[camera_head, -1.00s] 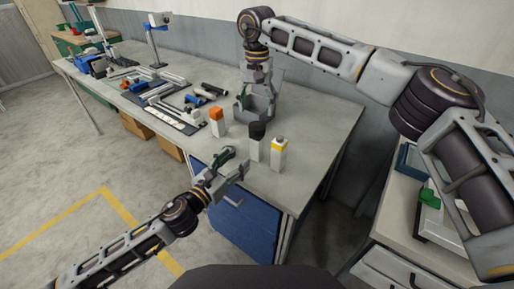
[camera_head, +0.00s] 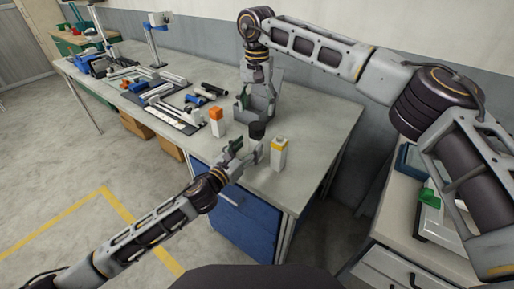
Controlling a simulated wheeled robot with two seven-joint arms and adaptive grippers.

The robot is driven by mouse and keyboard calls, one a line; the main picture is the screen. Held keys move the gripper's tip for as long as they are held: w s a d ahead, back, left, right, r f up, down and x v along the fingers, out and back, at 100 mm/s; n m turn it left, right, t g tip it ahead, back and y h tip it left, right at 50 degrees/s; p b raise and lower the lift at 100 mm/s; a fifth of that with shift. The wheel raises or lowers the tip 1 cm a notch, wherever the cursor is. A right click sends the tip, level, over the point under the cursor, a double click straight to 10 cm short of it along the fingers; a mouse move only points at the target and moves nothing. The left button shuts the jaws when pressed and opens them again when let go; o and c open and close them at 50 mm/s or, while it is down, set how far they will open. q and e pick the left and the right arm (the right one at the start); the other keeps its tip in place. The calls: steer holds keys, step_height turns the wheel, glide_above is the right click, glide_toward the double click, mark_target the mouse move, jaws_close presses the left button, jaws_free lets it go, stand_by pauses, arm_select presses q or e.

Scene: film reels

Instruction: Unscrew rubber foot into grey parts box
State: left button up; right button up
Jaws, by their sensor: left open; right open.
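Three white upright pieces stand near the table's front edge: one with an orange top (camera_head: 216,115), one with a black top (camera_head: 257,130), and one with a yellow band and grey top (camera_head: 279,153). The black top looks like the rubber foot, but I cannot be sure. My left gripper (camera_head: 247,152) is open in front of the black-topped piece and hides most of its white body. I cannot tell whether its fingers touch it. My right gripper (camera_head: 257,80) is open and points down at the grey box (camera_head: 268,108), partly overlapping it in view.
Metal rails, black cylinders and blue parts (camera_head: 170,100) lie on the grey table (camera_head: 310,140) to the left. A blue cabinet (camera_head: 245,220) is under the front edge. A side bench (camera_head: 405,215) with a green part is at the right. The table's right end is clear.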

mark_target(254, 141)
arm_select(q)
steer(key=shift+x, duration=2.9)
jaws_close()
